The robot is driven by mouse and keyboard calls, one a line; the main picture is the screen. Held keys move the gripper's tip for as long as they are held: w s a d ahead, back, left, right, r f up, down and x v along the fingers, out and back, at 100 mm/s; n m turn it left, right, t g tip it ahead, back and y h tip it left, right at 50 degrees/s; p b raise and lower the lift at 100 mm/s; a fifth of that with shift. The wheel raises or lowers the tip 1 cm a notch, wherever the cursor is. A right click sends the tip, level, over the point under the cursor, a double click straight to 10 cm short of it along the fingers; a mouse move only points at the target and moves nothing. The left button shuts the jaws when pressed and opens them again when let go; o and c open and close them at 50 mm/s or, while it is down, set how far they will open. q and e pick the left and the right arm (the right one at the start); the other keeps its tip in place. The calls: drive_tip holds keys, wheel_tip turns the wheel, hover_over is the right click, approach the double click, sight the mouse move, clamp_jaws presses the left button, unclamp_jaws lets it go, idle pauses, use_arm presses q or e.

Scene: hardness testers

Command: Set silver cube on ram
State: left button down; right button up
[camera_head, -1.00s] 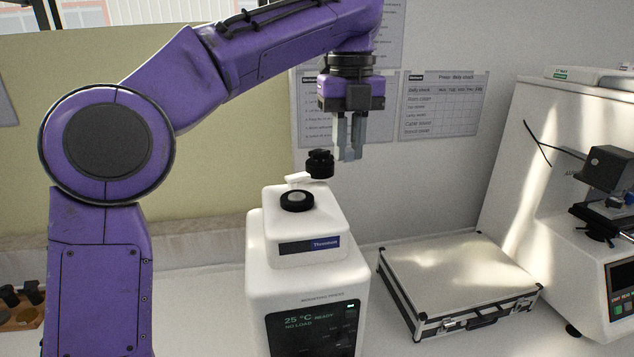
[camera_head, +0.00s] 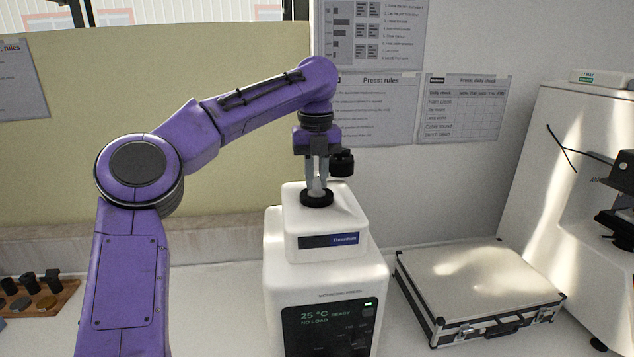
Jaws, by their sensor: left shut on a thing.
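The mounting press (camera_head: 325,275) is a white machine with a dark display, standing on the bench in the middle of the head view. The black ring of its ram opening (camera_head: 316,198) sits on its top. My left gripper (camera_head: 317,190) points straight down with its fingertips at this ring. It is shut on a small light-grey thing between the fingers, likely the silver cube, mostly hidden by them. The black press cap (camera_head: 342,163) stands swung aside just behind and to the right of the fingers. My right gripper is not in view.
A silver case (camera_head: 480,285) lies on the bench right of the press. A white tester (camera_head: 570,190) stands at the far right. A wooden rack (camera_head: 40,300) with dark pieces is at the far left. A wall with posters is behind.

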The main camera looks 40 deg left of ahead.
sight(317, 180)
use_arm(q)
drive_tip(key=shift+w+a+f, duration=0.1)
drive_tip(key=shift+w+f, duration=0.1)
drive_tip(key=shift+f, duration=0.25)
drive_tip(key=shift+s+d, duration=0.15)
drive_tip(key=shift+d, duration=0.05)
drive_tip(key=c, duration=1.1)
unclamp_jaws()
drive_tip(key=shift+f, duration=0.1)
drive_tip(key=shift+c, duration=0.2)
drive_tip(key=shift+o, duration=0.5)
drive_tip(key=shift+a, duration=0.15)
wheel_tip(317, 180, up, 12)
drive_tip(key=p, duration=0.4)
drive_tip(key=shift+r+p, duration=0.2)
drive_tip(key=shift+p, duration=0.2)
